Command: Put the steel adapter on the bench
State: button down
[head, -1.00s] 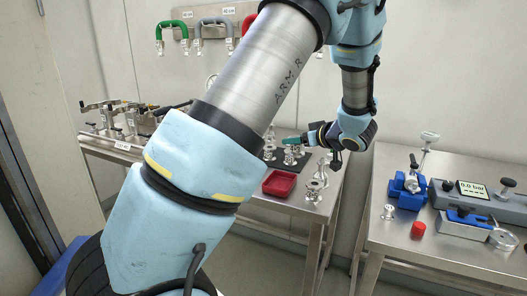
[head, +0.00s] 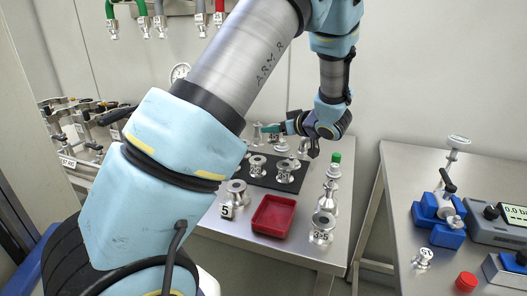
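Several steel flanged fittings stand on a steel bench (head: 338,243); I cannot tell which one is the steel adapter. Two fittings, a left one (head: 257,165) and a right one (head: 287,171), stand on a black mat (head: 262,181). One fitting (head: 237,191) stands by a label "5", and another (head: 323,221) by a label "3-5". My gripper (head: 273,128) is over the back of the bench, pointing left, with teal at its tip. A small steel piece (head: 257,134) shows beside the tip; I cannot tell whether it is held.
A red tray (head: 274,231) sits at the bench front. A green-topped fitting (head: 334,168) stands at the right. A second table (head: 398,210) on the right bears a blue clamp (head: 438,214), a gauge box and a red cap (head: 466,282). Valves crowd the left.

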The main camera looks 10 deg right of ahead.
jog(key=shift+f+p, duration=0.7)
jog(key=shift+f, duration=2.9)
jog(key=shift+f, duration=0.1)
jog(key=shift+c, duration=0.6)
grip_release()
